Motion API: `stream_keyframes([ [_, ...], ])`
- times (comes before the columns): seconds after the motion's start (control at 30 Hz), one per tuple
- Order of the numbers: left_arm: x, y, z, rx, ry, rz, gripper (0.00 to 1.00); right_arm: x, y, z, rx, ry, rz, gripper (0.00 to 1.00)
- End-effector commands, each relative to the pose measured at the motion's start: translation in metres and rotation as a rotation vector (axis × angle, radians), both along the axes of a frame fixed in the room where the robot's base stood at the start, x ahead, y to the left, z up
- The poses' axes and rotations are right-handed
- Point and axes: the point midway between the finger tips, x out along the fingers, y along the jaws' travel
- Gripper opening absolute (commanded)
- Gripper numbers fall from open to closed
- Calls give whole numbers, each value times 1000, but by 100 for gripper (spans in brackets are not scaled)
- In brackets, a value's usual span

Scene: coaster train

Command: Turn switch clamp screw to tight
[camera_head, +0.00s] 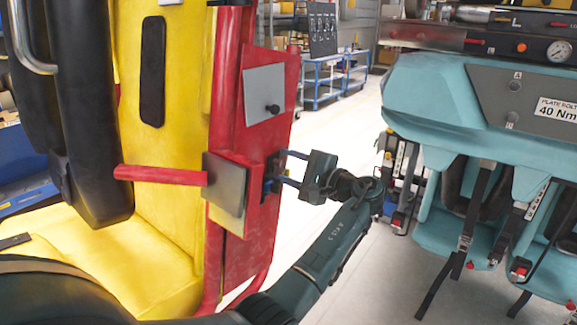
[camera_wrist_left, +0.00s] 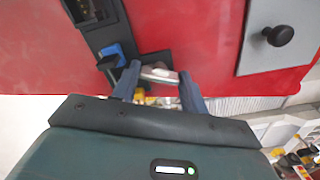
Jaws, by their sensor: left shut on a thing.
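My left gripper (camera_head: 279,167) reaches a red panel (camera_head: 251,258) from the right in the head view. In the left wrist view its two blue-grey fingers (camera_wrist_left: 159,88) are shut on a small silver piece, which looks like the clamp screw (camera_wrist_left: 158,74). The piece sits at the end of a black bracket (camera_wrist_left: 156,58) on the panel. A blue part (camera_wrist_left: 110,52), perhaps of the switch, is just left of the fingers. The screw's turned position cannot be read. My right gripper is out of view.
A grey plate with a black knob (camera_wrist_left: 280,35) is right of the fingers in the wrist view. In the head view a red bar (camera_head: 160,175) and metal plate (camera_head: 226,186) stand left of the gripper. Teal seats (camera_head: 470,100) hang at right; open floor lies between.

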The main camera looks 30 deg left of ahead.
Motion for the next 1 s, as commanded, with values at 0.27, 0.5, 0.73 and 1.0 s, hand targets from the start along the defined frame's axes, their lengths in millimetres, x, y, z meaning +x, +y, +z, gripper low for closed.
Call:
stream_keyframes([
  [0.27,1,0,1,23,262,-4,21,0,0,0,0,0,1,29],
  [0.5,1,0,1,42,489,-4,21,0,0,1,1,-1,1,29],
  [0.73,1,0,1,57,696,-4,21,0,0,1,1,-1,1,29],
  [1.0,1,0,0,71,884,-3,21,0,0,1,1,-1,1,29],
])
